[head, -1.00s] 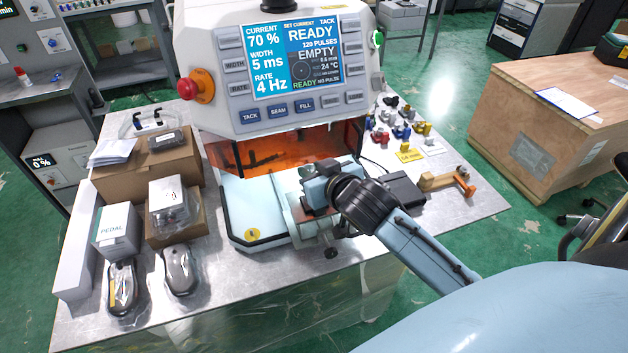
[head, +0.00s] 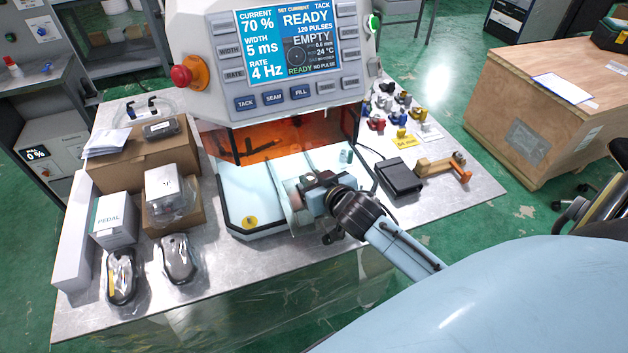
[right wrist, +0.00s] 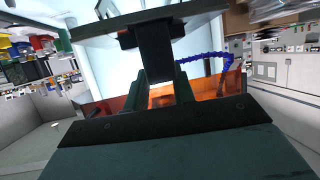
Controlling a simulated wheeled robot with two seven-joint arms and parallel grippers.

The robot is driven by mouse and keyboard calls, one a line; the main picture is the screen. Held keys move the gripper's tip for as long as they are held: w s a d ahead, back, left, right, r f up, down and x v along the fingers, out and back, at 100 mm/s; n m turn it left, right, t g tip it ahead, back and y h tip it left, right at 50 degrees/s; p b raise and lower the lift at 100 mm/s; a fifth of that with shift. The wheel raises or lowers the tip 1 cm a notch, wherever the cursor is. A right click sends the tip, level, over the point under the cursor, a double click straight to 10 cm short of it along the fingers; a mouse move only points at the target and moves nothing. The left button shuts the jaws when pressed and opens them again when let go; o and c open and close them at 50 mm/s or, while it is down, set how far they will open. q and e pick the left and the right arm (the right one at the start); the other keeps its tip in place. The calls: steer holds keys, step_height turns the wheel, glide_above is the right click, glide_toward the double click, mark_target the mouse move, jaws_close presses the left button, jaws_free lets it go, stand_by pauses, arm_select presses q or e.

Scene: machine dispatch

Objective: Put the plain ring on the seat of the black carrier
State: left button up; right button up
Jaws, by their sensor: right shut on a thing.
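My right gripper (head: 306,195) is at the front of the machine's pale blue tray (head: 240,190). In the right wrist view its jaws (right wrist: 158,88) are shut on a black block (right wrist: 155,52), which meets a grey plate (right wrist: 150,20) across the top. I cannot tell whether this block belongs to the black carrier. I cannot make out the plain ring or a seat. Several small coloured pieces stand at the back right of the table, and a dark one (head: 387,88) is among them. My left gripper is not in view.
The machine's orange-lit chamber (head: 270,145) is open behind the tray, and a small teal piece (head: 346,156) stands at the tray's right. A black box (head: 399,178) and a wooden stand (head: 440,166) are to the right.

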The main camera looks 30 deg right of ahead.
steer(key=shift+s+f, duration=0.15)
steer(key=shift+f, duration=0.9)
steer(key=o, duration=1)
steer(key=shift+s, duration=0.1)
steer(key=shift+r, duration=0.1)
steer(key=shift+r, duration=0.25)
steer(key=v, duration=0.6)
steer(key=r+v, duration=0.1)
steer(key=v, duration=0.5)
steer(key=shift+w+d+r, duration=0.1)
steer(key=shift+w+r, duration=0.05)
steer(key=shift+w, duration=0.05)
